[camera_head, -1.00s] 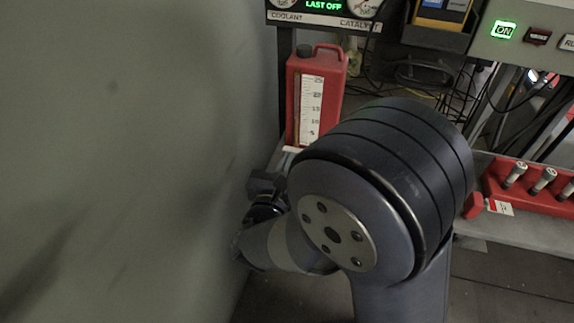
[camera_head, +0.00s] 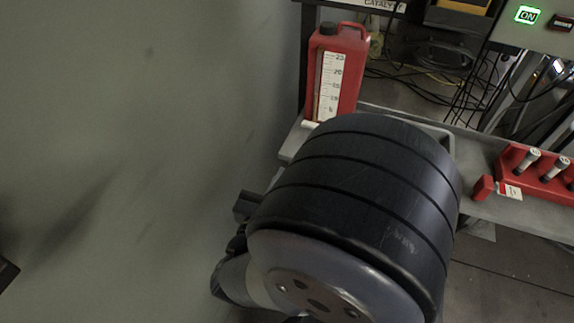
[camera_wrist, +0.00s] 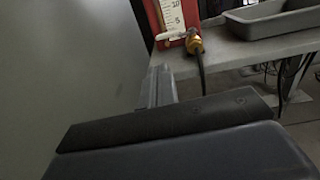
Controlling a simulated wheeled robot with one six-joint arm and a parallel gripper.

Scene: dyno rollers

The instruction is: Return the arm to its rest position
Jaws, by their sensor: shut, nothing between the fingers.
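My arm's large dark joint (camera_head: 365,185) fills the lower middle of the head view. It hides most of the arm behind it. Small dark parts of my arm show at its left, close to the plain grey-green surface. In the wrist view my gripper (camera_wrist: 159,88) shows as narrow grey fingers together beyond its dark body at the bottom. It is shut and empty. Nothing is seen touching it.
A red jug (camera_head: 337,75) with a white scale stands on a grey bench (camera_head: 485,208). A red rack (camera_head: 537,178) holds several small cylinders at right. The wrist view shows a brass-coloured fitting (camera_wrist: 194,41) and a grey tray (camera_wrist: 268,18). A grey-green surface (camera_head: 130,130) fills the left.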

